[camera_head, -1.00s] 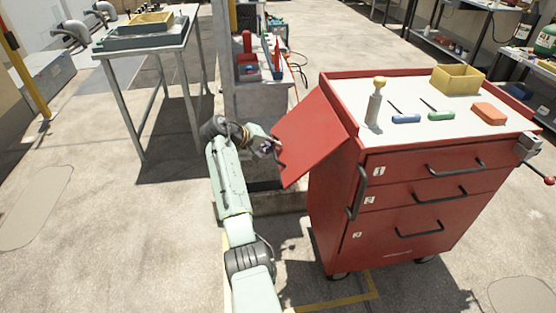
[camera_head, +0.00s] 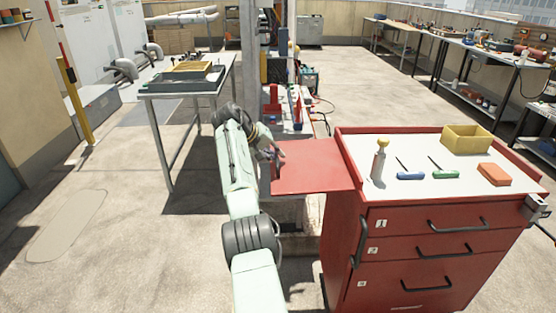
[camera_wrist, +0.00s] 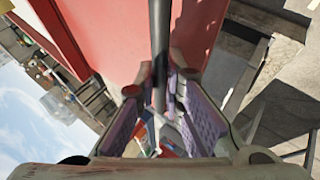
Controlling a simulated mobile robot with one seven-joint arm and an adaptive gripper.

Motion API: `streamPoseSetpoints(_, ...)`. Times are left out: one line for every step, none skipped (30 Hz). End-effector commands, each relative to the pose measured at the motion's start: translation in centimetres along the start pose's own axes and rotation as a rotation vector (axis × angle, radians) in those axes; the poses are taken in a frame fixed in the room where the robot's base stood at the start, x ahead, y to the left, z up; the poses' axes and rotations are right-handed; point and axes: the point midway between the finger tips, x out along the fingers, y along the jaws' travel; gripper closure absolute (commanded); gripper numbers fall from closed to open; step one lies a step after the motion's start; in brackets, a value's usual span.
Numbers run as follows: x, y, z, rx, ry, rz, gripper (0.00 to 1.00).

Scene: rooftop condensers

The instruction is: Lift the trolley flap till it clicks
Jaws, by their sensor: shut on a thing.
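The red trolley (camera_head: 345,225) stands at the right with numbered drawers and a white top. Its red flap (camera_head: 315,166) sticks out from the left side, about level with the top. My gripper (camera_head: 275,154) is at the flap's outer left edge. In the wrist view the flap (camera_wrist: 115,35) fills the upper middle, and a dark bar (camera_wrist: 159,50) runs down between the fingers of my gripper (camera_wrist: 162,95), which are shut on it. The flap's hinge and any catch beneath it are hidden.
On the trolley top are a yellow bin (camera_head: 466,139), a grey bottle with a yellow cap (camera_head: 379,160), blue and green screwdrivers and an orange block (camera_head: 494,174). A grey table (camera_head: 186,88) stands at the left. Floor at the lower left is clear.

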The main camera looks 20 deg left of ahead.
Motion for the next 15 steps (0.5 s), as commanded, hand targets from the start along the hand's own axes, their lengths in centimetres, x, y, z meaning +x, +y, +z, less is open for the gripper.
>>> streamPoseSetpoints(-0.14, 0.52, -0.1, 0.009, -0.001, -0.012, 1.0)
streamPoseSetpoints(-0.2, 0.6, -0.13, 0.012, -0.001, -0.019, 1.0)
streamPoseSetpoints(-0.28, 0.67, -0.16, 0.015, -0.001, -0.028, 1.0)
streamPoseSetpoints(-0.32, 0.72, -0.18, 0.017, 0.0, -0.033, 1.0)
streamPoseSetpoints(-0.36, 0.76, -0.2, 0.019, 0.0, -0.037, 1.0)
streamPoseSetpoints(-0.39, 0.8, -0.21, 0.02, 0.0, -0.042, 1.0)
streamPoseSetpoints(-0.41, 0.84, -0.22, 0.021, 0.0, -0.044, 1.0)
streamPoseSetpoints(-0.42, 0.85, -0.23, 0.022, 0.0, -0.046, 1.0)
streamPoseSetpoints(-0.42, 0.87, -0.23, 0.023, 0.0, -0.048, 1.0)
streamPoseSetpoints(-0.42, 0.87, -0.22, 0.023, 0.0, -0.049, 1.0)
streamPoseSetpoints(-0.42, 0.88, -0.22, 0.023, 0.0, -0.05, 1.0)
streamPoseSetpoints(-0.4, 0.88, -0.22, 0.024, -0.001, -0.05, 1.0)
streamPoseSetpoints(-0.4, 0.87, -0.21, 0.024, -0.001, -0.05, 1.0)
streamPoseSetpoints(-0.39, 0.87, -0.21, 0.024, -0.001, -0.05, 1.0)
streamPoseSetpoints(-0.38, 0.88, -0.21, 0.024, -0.001, -0.05, 1.0)
